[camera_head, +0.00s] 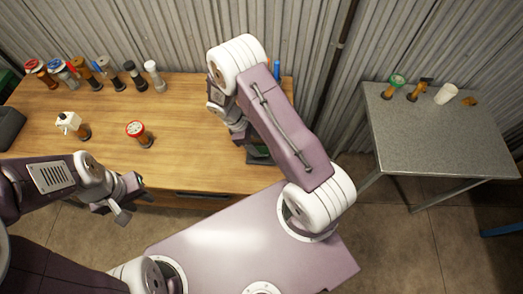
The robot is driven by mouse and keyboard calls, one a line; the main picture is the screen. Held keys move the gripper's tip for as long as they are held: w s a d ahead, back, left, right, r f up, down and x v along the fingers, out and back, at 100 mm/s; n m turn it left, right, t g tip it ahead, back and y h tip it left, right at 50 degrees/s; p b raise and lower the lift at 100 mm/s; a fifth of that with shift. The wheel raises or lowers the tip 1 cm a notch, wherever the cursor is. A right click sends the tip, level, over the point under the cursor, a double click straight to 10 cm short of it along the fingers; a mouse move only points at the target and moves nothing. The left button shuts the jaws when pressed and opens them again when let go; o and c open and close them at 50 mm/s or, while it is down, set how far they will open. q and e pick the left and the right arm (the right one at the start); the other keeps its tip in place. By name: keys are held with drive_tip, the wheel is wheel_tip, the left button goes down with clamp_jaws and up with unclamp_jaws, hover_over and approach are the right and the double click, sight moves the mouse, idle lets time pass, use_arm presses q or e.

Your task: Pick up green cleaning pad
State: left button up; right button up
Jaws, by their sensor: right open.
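A small dark green patch (263,149), possibly the green cleaning pad, shows at the front right part of the wooden table (185,120). My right gripper (252,144) is right over or beside it, pointing down, with its jaws open. The gripper and arm hide most of the patch, so I cannot tell whether it lies between the fingers. My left gripper (122,207) is in front of the table's front edge, low at the left, away from the patch. I see nothing in it, and its finger gap is unclear.
Several jars (107,72) line the table's back left. A red-lidded jar (138,131) and a white-topped bottle (72,124) stand nearer. Blue items (276,69) are behind my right arm. A grey table (440,135) at right holds a white cup (446,93); its front is clear.

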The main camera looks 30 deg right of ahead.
sight(262, 149)
drive_tip(key=x, duration=0.4)
drive_tip(key=shift+d+f, duration=0.1)
drive_tip(key=shift+d, duration=0.15)
drive_tip(key=shift+s+a, duration=0.1)
drive_tip(key=shift+a, duration=0.05)
drive_tip(key=c, duration=0.7)
clamp_jaws()
drive_tip(key=shift+r, duration=0.6)
wheel_tip(262, 149, up, 3)
drive_tip(key=shift+r, duration=0.15)
drive_tip(key=s+r+b, duration=0.1)
drive_tip(key=s+r, duration=0.5)
drive_tip(key=s, duration=0.5)
drive_tip(key=shift+s+r, duration=0.35)
drive_tip(key=shift+a, duration=0.1)
